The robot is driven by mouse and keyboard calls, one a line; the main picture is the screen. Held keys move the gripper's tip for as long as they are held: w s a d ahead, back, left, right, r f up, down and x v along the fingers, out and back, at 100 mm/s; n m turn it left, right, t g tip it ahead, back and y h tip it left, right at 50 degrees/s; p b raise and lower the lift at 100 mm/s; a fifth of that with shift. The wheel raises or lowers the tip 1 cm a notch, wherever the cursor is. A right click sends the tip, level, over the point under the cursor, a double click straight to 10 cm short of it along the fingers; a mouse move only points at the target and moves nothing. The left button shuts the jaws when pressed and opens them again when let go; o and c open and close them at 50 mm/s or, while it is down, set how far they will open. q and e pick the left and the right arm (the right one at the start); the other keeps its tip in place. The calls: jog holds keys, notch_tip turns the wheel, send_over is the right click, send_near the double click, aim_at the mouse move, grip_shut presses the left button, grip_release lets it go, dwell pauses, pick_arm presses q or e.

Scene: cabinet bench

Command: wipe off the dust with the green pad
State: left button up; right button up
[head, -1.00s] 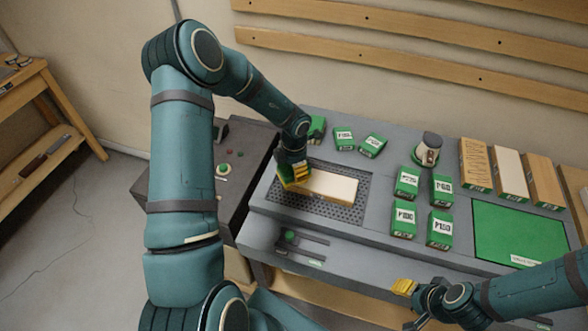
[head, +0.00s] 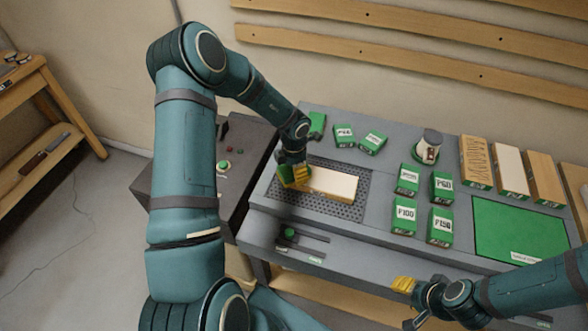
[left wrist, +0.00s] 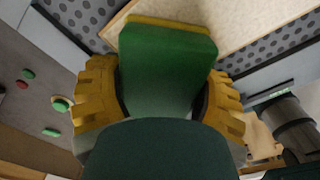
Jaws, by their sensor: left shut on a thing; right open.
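My left gripper (head: 294,175) is shut on the green pad (left wrist: 165,65), which shows between its yellow fingers in the left wrist view. The pad has a yellowish far edge. It is at the left end of the pale wooden block (head: 333,184), which lies on the perforated grey panel (head: 345,212). The block also shows in the left wrist view (left wrist: 235,22). I cannot tell whether the pad touches the block. No dust can be made out clearly. My right gripper (head: 404,285) is open and empty by the bench's front edge.
Several green labelled blocks (head: 404,216) stand right of the panel, with others behind it. A dark control box (head: 225,180) is at left.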

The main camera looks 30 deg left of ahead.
aim_at(326, 184)
pick_arm(q)
jog(key=shift+w+d+r+p, duration=0.1)
jog(key=shift+w+d+p, duration=0.1)
jog(key=shift+d+p, duration=0.35)
jog(key=shift+w+d+p, duration=0.15)
jog(key=shift+d+p, duration=0.05)
jog(key=shift+d, duration=0.95)
jog(key=shift+w+d, duration=0.1)
jog(key=shift+w+d+f+p, duration=0.1)
jog(key=shift+w+d+p, duration=0.25)
jog(key=shift+d, duration=0.75)
jog(key=shift+w+d+f+p, duration=0.1)
jog(key=shift+d+p, duration=0.4)
jog(key=shift+d, duration=0.55)
jog(key=shift+w+d+p, duration=0.25)
jog(key=shift+d+p, duration=0.15)
jog(key=shift+d, duration=0.7)
